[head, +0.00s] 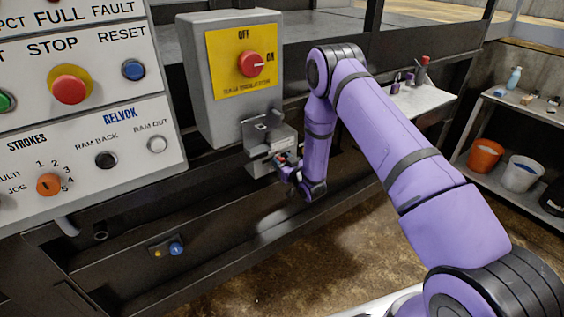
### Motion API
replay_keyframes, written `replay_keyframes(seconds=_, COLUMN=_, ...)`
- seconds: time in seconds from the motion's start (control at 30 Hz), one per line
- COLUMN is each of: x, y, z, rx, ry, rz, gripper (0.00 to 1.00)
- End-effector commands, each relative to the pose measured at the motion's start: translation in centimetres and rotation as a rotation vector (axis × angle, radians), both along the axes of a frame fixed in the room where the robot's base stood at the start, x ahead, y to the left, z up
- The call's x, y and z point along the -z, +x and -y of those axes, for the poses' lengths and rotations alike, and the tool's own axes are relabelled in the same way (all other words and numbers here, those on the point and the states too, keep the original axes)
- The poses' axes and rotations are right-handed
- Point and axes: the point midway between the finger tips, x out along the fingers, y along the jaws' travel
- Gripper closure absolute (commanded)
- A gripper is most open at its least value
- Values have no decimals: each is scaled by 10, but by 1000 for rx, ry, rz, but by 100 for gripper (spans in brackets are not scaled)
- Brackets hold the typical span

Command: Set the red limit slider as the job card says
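My purple arm reaches down to a small grey box (259,143) below the ram isolator. My gripper (284,164) is at the right front of this box. It is small and partly hidden by my wrist, so I cannot tell whether it is open, shut or touching anything. A tiny reddish spot shows at the gripper, but I cannot tell whether it is the red limit slider. The slider's scale and setting cannot be made out. I see no readable job card in this view.
The isolator box (205,75) has a red knob (251,64) pointing to ON. A control panel (95,100) with buttons stands at left. A small shelf (425,103) and a rack with an orange bucket (486,155) and a white bucket (521,173) are at right. Floor (365,250) is clear.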

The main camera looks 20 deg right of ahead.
Motion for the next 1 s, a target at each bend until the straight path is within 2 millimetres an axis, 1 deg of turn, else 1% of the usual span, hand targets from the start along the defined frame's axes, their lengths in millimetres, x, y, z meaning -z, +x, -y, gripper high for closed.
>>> replay_keyframes(seconds=0.03, x=0, y=0, z=0, rx=0, ry=0, rz=0, gripper=65)
replay_keyframes(seconds=0.07, x=0, y=0, z=0, rx=0, ry=0, rz=0, gripper=72)
replay_keyframes(seconds=0.1, x=0, y=0, z=0, rx=0, ry=0, rz=0, gripper=81)
replay_keyframes(seconds=0.2, x=0, y=0, z=0, rx=0, ry=0, rz=0, gripper=100)
replay_keyframes(seconds=0.37, x=0, y=-1, z=-3, rx=-1, ry=1, rz=0, gripper=100)
replay_keyframes(seconds=0.47, x=0, y=-5, z=-16, rx=-3, ry=2, rz=-1, gripper=100)
replay_keyframes(seconds=0.6, x=0, y=-13, z=-41, rx=-4, ry=2, rz=-1, gripper=100)
replay_keyframes(seconds=0.7, x=0, y=-17, z=-51, rx=-1, ry=1, rz=0, gripper=100)
replay_keyframes(seconds=0.97, x=0, y=-18, z=-53, rx=-3, ry=1, rz=0, gripper=100)
replay_keyframes(seconds=1.0, x=0, y=-18, z=-53, rx=-3, ry=1, rz=0, gripper=60)
